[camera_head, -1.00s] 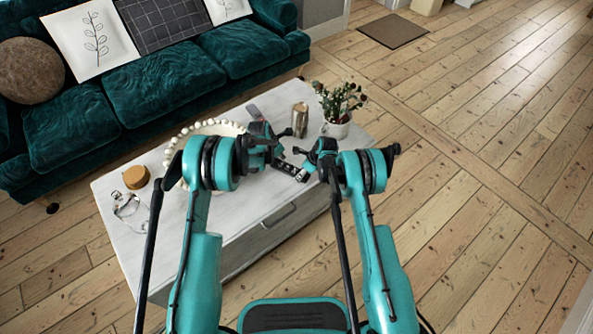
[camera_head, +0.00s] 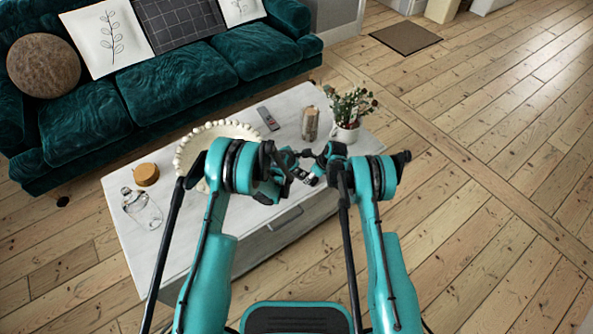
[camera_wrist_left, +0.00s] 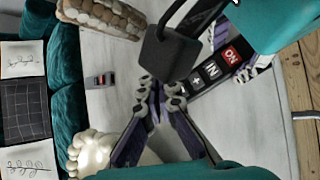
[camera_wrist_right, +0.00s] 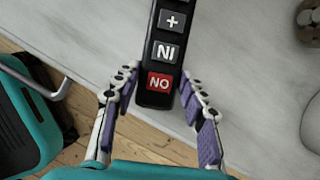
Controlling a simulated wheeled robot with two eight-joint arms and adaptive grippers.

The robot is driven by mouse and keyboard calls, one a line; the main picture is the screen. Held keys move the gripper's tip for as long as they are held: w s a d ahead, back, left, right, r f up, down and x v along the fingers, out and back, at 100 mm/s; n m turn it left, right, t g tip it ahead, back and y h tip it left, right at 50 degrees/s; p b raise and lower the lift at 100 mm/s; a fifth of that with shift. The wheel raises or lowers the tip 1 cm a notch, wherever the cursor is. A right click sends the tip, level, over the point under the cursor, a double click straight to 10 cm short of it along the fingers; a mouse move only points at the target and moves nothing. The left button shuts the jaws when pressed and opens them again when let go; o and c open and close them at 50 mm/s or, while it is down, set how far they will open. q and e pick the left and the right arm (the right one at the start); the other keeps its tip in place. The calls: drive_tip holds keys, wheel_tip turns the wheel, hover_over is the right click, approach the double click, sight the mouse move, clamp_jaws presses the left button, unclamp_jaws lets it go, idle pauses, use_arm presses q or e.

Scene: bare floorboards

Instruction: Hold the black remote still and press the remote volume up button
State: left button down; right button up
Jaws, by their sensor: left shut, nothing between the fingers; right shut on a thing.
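The black remote (camera_wrist_right: 172,22) has a plus button, an NI button and a red NO button in the right wrist view. My right gripper (camera_wrist_right: 160,78) is shut on it near its red-button end. The remote also shows in the left wrist view (camera_wrist_left: 211,75), where a dark block and teal arm parts partly cover it. My left gripper (camera_wrist_left: 158,88) is shut and empty, its fingertips close beside the remote; I cannot tell if they touch it. In the head view the left gripper (camera_head: 287,163) and right gripper (camera_head: 322,160) are close together over the table's front part.
A green sofa (camera_head: 185,80) stands behind.

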sight(296, 171)
use_arm(q)
drive_tip(key=shift+f, duration=3.55)
drive_tip(key=shift+f, duration=0.15)
drive_tip(key=shift+f, duration=0.25)
drive_tip(key=shift+f, duration=0.4)
drive_tip(key=shift+r, duration=0.85)
drive_tip(key=shift+r, duration=2.5)
